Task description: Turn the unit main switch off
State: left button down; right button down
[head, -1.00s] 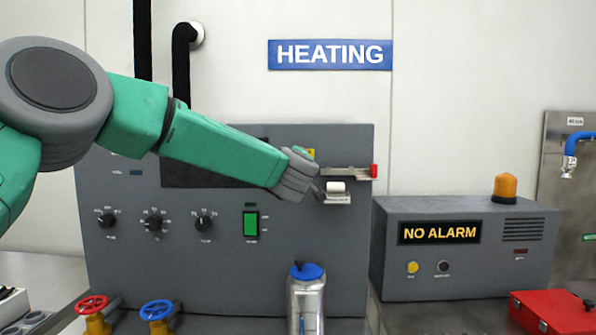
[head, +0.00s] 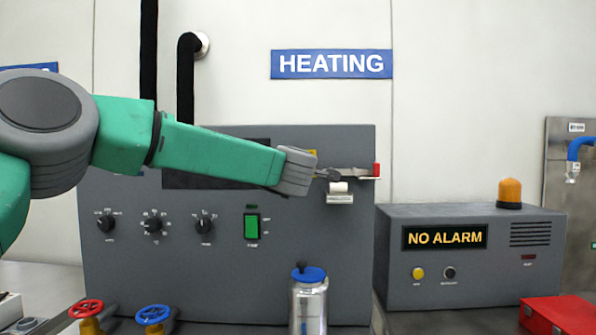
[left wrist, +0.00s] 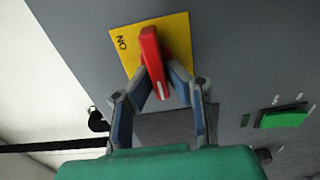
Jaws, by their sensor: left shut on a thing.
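The main switch shows in the left wrist view as a red handle (left wrist: 151,45) on a yellow plate (left wrist: 180,36) fixed to the grey panel. The letters ON are readable on the plate beside the handle. My left gripper (left wrist: 162,82) has a finger on each side of the handle's near part and is shut on it. In the head view, my left gripper (head: 332,174) is at the upper right of the grey heating panel (head: 200,275). A sliver of the yellow plate (head: 312,153) shows there; my gripper and arm hide most of the switch. My right gripper is out of view.
Dials (head: 153,223) and a green switch (head: 251,226) sit below my arm. A blue-topped canister (head: 309,300) stands in front. The alarm box (head: 470,265) is right.

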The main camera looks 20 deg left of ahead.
pick_arm(q)
jog(key=shift+f, duration=0.45)
jog(key=c, duration=1.8)
grip_release()
jog(key=shift+o, duration=1.1)
jog(key=shift+r, duration=0.2)
jog(key=shift+s, duration=0.15)
jog(key=v, duration=1.1)
jog(key=shift+s, duration=0.3)
